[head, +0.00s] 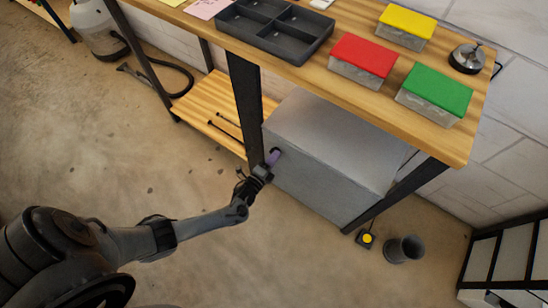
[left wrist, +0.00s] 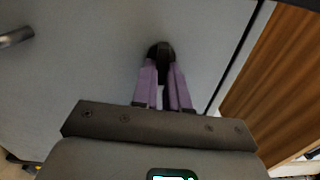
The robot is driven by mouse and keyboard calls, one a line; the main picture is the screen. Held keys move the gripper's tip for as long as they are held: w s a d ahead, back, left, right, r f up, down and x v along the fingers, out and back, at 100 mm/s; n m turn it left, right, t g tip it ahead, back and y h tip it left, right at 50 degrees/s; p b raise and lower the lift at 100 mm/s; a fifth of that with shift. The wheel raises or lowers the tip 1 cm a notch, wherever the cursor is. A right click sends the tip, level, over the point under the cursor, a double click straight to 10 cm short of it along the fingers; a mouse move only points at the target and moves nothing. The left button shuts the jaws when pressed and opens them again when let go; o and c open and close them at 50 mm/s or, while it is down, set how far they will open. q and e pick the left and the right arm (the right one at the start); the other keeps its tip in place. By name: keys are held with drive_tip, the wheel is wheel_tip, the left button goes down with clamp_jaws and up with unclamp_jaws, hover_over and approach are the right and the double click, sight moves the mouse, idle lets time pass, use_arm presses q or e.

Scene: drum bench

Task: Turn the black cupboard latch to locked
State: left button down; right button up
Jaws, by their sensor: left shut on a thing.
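The grey cupboard (head: 318,185) stands under the wooden bench. The black latch (left wrist: 161,50) is on the cupboard's front face, near its edge; in the head view it is a small dark spot mostly hidden by my gripper. My left gripper (head: 271,159) reaches the cupboard front. In the left wrist view, its purple fingers (left wrist: 162,68) are closed around the latch, one on each side. The fingers and the latch's own shape hide its exact angle. My right gripper is in neither view.
A metal handle (left wrist: 16,37) sticks out of the cupboard front. The bench top holds a dark divided tray (head: 274,50) and red, yellow and green lidded boxes (head: 363,56). A yellow-button pedal (head: 367,238) and a grey cup (head: 404,249) are on the floor nearby.

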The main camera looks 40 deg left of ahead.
use_arm(q)
drive_tip(key=c, duration=1.2)
unclamp_jaws()
drive_tip(key=shift+o, duration=0.2)
drive_tip(key=s+d+p, duration=0.1)
drive_tip(key=s+p, duration=0.2)
drive_tip(key=s, duration=0.7)
drive_tip(key=shift+s, duration=0.4)
drive_tip(key=shift+p, duration=0.35)
